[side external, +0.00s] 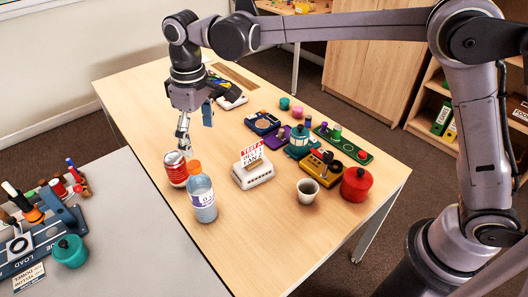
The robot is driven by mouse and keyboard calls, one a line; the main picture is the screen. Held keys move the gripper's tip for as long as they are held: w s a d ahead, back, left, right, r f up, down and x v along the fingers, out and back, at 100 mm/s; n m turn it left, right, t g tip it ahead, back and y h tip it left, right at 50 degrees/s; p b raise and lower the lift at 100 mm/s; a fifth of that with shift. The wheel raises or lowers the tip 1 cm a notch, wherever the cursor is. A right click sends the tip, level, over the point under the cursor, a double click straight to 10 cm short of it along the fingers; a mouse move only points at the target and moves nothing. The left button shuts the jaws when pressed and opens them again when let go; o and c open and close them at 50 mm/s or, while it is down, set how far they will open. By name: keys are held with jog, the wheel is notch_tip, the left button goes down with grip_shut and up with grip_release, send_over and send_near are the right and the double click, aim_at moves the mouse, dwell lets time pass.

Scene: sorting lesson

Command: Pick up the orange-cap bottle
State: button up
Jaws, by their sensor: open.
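The orange-cap bottle (202,196) stands upright on the wooden table, clear with a whitish label and an orange cap. My gripper (183,147) points down above and behind the bottle, a little to its left in the picture. It is open with nothing seen between its fingers. Its fingertips are close to the top of a red can (176,170), which stands beside the bottle; I cannot tell whether they touch it. The bottle partly covers the can's right side.
A white box with a sign (252,174) stands right of the bottle. A white cup (307,191), a red pot (355,184), a green tray (352,151) and several small items fill the right side. The table (262,240) is clear in front. A grey table (120,235) with tools adjoins at left.

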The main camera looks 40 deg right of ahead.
aim_at(197, 176)
jog(key=a, duration=0.1)
jog(key=f, duration=0.1)
jog(key=a+f, duration=0.1)
jog(key=shift+w+a+n+g, duration=0.25)
jog(key=shift+a+n+g, duration=0.05)
jog(key=shift+a, duration=0.05)
notch_tip(197, 176, down, 10)
jog(key=shift+d+f, duration=0.15)
jog(key=shift+f, duration=0.1)
jog(key=c, duration=1.1)
